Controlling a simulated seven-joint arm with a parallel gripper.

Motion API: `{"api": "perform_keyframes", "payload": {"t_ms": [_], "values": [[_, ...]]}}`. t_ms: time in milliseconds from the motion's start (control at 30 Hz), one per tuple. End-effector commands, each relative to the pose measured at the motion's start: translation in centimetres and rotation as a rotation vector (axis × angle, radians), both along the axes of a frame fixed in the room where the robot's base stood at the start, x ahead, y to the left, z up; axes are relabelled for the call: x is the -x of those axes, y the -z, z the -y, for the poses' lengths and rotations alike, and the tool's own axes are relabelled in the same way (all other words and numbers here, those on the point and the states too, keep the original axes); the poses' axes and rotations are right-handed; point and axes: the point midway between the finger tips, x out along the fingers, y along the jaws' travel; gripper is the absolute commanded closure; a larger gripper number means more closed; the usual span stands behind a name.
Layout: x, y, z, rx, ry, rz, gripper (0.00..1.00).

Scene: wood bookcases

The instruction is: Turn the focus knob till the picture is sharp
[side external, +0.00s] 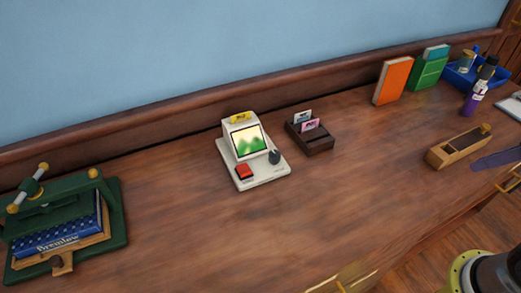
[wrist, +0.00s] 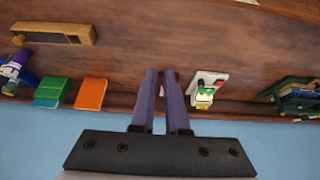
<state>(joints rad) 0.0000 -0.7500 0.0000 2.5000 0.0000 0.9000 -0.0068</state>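A white viewer (side external: 243,152) stands on the wooden bench in the side external view. Its tilted screen (side external: 248,141) shows a blurred green and pale yellow picture. A dark focus knob (side external: 274,157) sits at the right of its base, and a red button (side external: 243,171) at the left. The viewer also shows in the wrist view (wrist: 218,78), upside down and small, right of my fingers; I cannot make out the knob clearly there. My gripper (wrist: 160,73) has two purple fingers with a gap between them, nothing held, and is well apart from the viewer. The side external view does not show it.
A dark card holder (side external: 318,143) with cards stands right of the viewer. A green press (side external: 118,215) is at left. Orange book (side external: 392,81), green book (side external: 427,74), blue tray (side external: 458,77), purple bottle (side external: 472,102) and wooden plane (side external: 458,148) are at right. Bench in front is clear.

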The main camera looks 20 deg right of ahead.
Motion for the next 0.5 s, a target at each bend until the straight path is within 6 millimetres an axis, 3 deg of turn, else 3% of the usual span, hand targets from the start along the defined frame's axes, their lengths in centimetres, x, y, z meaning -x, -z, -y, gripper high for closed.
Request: {"api": "perform_keyframes", "payload": {"t_ms": [33,100,300,500], "values": [[0.1,0.0,0.0,0.007,-0.013,-0.003,0.77],[0.3,0.0,0.0,0.027,-0.052,-0.017,0.64],[-2.5,-5.4,-0.1,0.104,-0.197,0.019,0.28],[-7.8,-9.9,-1.1,0.168,-0.362,-0.010,0.28]]}}
